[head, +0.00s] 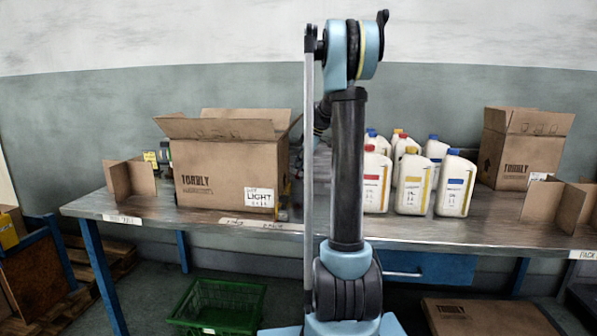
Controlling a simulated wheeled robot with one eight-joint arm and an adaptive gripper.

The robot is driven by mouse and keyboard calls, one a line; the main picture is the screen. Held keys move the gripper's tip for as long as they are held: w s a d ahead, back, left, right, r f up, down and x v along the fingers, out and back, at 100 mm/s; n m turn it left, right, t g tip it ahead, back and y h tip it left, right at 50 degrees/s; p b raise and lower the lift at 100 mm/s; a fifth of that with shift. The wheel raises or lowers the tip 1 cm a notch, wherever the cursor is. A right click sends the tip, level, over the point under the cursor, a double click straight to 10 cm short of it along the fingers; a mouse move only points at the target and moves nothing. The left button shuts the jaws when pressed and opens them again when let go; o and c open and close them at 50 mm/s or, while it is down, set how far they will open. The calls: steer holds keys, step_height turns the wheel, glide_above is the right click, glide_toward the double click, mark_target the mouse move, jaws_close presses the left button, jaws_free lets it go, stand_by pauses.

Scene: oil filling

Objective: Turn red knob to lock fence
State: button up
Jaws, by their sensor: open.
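I cannot make out a red knob or a fence in the head view. My own arm stands upright in the middle of the picture and covers part of the table behind it. My gripper does not show; the far end of the arm is hidden behind the upright link. Small dark and yellow parts (284,198) show between the large open box and my arm, too small to identify.
A long metal table (420,232) spans the view. On it stand an open cardboard box (225,170), several white bottles (455,185) with coloured caps and another box (515,155) at the right. A green crate (218,305) and a flat carton (490,318) lie on the floor.

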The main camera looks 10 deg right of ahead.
steer(key=shift+a+f, duration=0.15)
steer(key=shift+f, duration=0.2)
steer(key=shift+c, duration=0.6)
steer(key=c, duration=0.9)
steer(key=shift+c, duration=0.3)
steer(key=shift+m, duration=0.3)
steer(key=m+t, duration=0.1)
steer(key=m, duration=0.1)
steer(key=m+t, duration=0.1)
steer(key=m, duration=0.1)
steer(key=shift+s+h, duration=0.15)
steer(key=shift+h, duration=0.25)
steer(key=shift+a+r+m+t+h, duration=0.1)
steer(key=shift+m+t+h, duration=0.15)
steer(key=shift+m, duration=0.75)
steer(key=shift+a+m+t+h, duration=0.1)
steer(key=shift+m+t+h, duration=0.15)
steer(key=shift+m, duration=0.75)
